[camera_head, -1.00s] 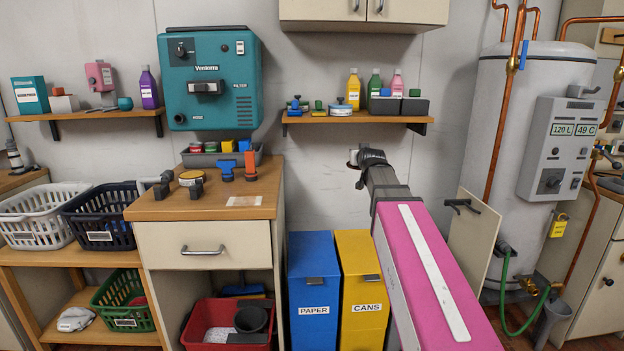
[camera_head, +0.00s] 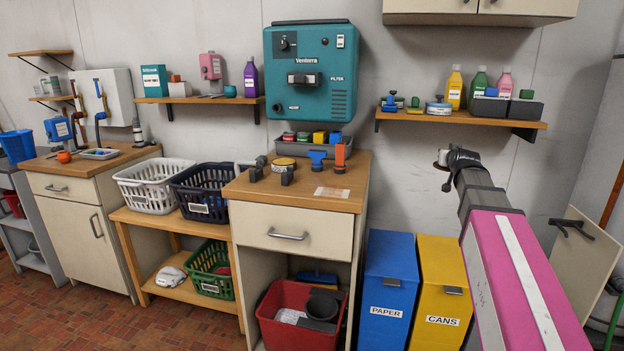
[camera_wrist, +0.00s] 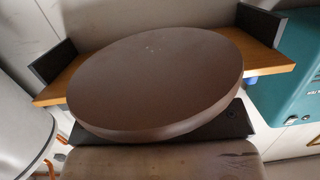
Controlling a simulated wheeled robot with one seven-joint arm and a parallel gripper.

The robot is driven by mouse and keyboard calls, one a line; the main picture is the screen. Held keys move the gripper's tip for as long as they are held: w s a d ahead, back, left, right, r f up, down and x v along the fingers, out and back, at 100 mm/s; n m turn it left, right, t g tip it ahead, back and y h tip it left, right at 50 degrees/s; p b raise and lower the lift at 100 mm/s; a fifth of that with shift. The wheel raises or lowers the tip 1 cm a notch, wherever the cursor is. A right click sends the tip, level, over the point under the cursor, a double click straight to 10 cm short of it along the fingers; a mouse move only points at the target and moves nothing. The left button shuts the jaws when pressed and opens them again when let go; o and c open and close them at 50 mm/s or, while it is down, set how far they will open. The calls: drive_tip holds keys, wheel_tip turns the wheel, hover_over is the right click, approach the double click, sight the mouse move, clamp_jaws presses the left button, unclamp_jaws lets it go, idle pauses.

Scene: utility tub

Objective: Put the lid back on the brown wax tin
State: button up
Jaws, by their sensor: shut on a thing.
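In the wrist view a wide, flat brown disc, the lid (camera_wrist: 155,80), fills the middle, close to the camera. My gripper (camera_head: 444,163) is shut on it, in front of the wall below the right shelf. In the head view only a small part of the lid shows at my gripper's tip. A round tin with a yellowish top (camera_head: 284,163) stands on the wooden cabinet top, left of my gripper. Another round tin, pale with a blue band (camera_head: 438,108), stands on the right shelf. I cannot tell which is the brown wax tin.
Dark clamp-like pieces (camera_head: 257,171), a blue piece (camera_head: 317,160) and an orange one (camera_head: 340,158) crowd the cabinet top (camera_head: 300,192). A grey tray (camera_head: 310,142) sits behind them. Blue (camera_head: 390,285) and yellow (camera_head: 440,290) bins stand below my arm.

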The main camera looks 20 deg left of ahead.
drive_tip(key=a+f+n+g+y, duration=0.15)
drive_tip(key=a+n+y, duration=0.3)
drive_tip(key=a, duration=0.55)
wheel_tip(320, 180, up, 4)
drive_tip(key=n+g+y, duration=1)
drive_tip(key=n+g, duration=0.3)
drive_tip(key=g, duration=0.3)
hover_over(344, 185)
drive_tip(key=shift+t, duration=0.25)
drive_tip(key=shift+s+f, duration=0.1)
drive_tip(key=shift+f, duration=4.5)
drive_tip(key=o, duration=0.9)
drive_tip(key=shift+f, duration=0.1)
drive_tip(key=shift+o, duration=0.2)
